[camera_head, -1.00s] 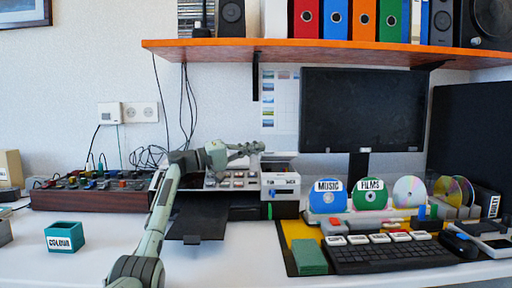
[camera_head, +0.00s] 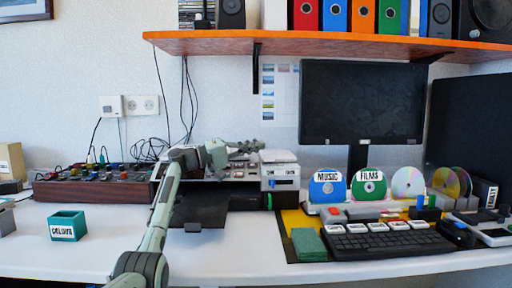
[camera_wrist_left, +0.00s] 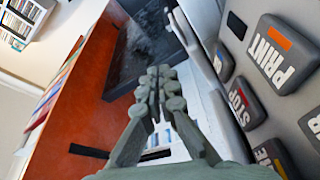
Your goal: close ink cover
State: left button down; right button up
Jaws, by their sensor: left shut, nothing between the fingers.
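The printer (camera_head: 245,198) stands at the centre of the desk, with a dark paper tray sticking out at its front. Its light top part (camera_head: 279,157) shows at the right end. I cannot clearly tell the ink cover apart or whether it is open. My left gripper (camera_head: 257,146) is shut and empty, above the printer's button panel and just left of that light top. In the left wrist view the shut fingertips (camera_wrist_left: 160,78) are beside the grey panel with the PRINT button (camera_wrist_left: 277,54) and STOP button (camera_wrist_left: 241,103). My right gripper is out of view.
An orange shelf (camera_head: 330,44) hangs above. A monitor (camera_head: 362,100), discs (camera_head: 328,187) and a keyboard (camera_head: 385,244) are on the right. A teal box (camera_head: 67,226) and a switch panel (camera_head: 105,188) are on the left. The front left desk is clear.

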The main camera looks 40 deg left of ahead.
pick_arm(q)
jog(key=v, duration=1.2)
